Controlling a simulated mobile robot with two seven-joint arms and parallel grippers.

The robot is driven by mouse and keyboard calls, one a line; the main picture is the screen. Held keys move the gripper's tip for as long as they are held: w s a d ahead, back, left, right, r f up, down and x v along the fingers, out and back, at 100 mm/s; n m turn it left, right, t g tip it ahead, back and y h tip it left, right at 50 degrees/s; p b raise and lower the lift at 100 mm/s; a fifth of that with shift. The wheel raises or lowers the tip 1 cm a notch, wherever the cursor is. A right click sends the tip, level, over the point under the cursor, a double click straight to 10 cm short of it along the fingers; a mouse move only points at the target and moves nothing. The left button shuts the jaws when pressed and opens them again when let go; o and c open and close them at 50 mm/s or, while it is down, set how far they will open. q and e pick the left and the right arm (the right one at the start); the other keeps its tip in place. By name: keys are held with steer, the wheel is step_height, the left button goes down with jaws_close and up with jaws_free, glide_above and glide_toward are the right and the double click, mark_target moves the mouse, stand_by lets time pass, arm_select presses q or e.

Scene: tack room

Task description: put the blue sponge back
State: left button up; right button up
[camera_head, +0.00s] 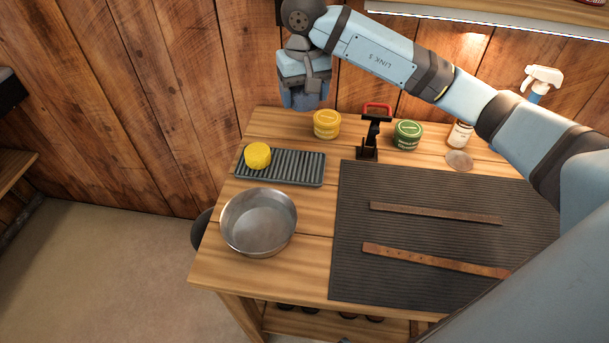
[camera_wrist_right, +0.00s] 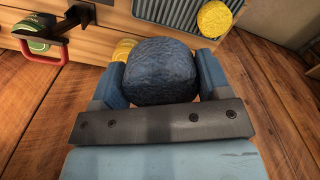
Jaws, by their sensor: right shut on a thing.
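My right gripper (camera_head: 303,103) hangs above the back left edge of the workbench, close to the plank wall. In the right wrist view it is shut on the dark blue round sponge (camera_wrist_right: 165,72), which sits between the two fingers. In the head view the sponge is mostly hidden by the gripper. A ribbed grey tray (camera_head: 300,169) lies on the bench, forward of and below the gripper. A yellow sponge (camera_head: 257,155) sits on its left end; the right part is bare. My left gripper is not in view.
A metal bowl (camera_head: 259,222) stands in front of the tray. A yellow tin (camera_head: 327,124), a red-handled black tool (camera_head: 372,130) and a green tin (camera_head: 407,134) stand along the back. A dark ribbed mat (camera_head: 420,232) with leather straps covers the right of the bench.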

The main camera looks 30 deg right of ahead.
steer(key=shift+w+f, duration=0.1)
steer(key=shift+f, duration=0.4)
steer(key=p, duration=0.1)
glide_above(304, 167)
step_height(304, 167, down, 14)
steer(key=shift+f, duration=0.1)
step_height(304, 167, down, 4)
steer(key=shift+r, duration=0.1)
steer(key=shift+f, duration=0.4)
steer(key=shift+f, duration=0.15)
steer(key=o, duration=1)
